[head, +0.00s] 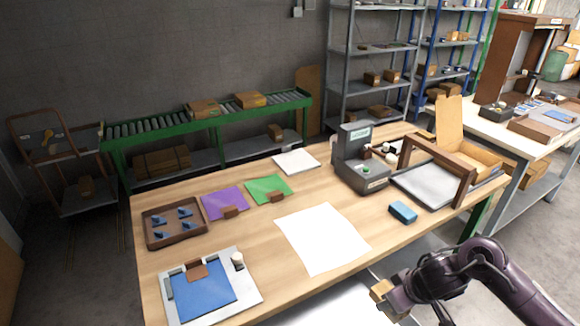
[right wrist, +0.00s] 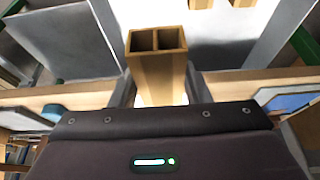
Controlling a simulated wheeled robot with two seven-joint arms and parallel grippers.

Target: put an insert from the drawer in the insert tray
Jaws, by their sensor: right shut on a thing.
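My right gripper (head: 389,298) is at the table's front edge in the head view, shut on a tan insert (head: 380,288). In the right wrist view the insert (right wrist: 157,75) is a hollow tan piece with two square openings at its end, between the fingers. A pale open drawer (head: 330,308) shows below the table's front edge, partly cut off by the frame. A brown tray (head: 149,240) with several blue pieces stands at the table's left; I cannot tell whether it is the insert tray. My left gripper is out of view.
A white sheet (head: 322,238) lies mid-table, with purple (head: 224,203) and green (head: 268,187) sheets behind left. A blue block (head: 403,212) lies right of it. A grey machine (head: 359,160) and a brown frame (head: 436,165) stand at the back right. A blue pad (head: 205,292) lies front left.

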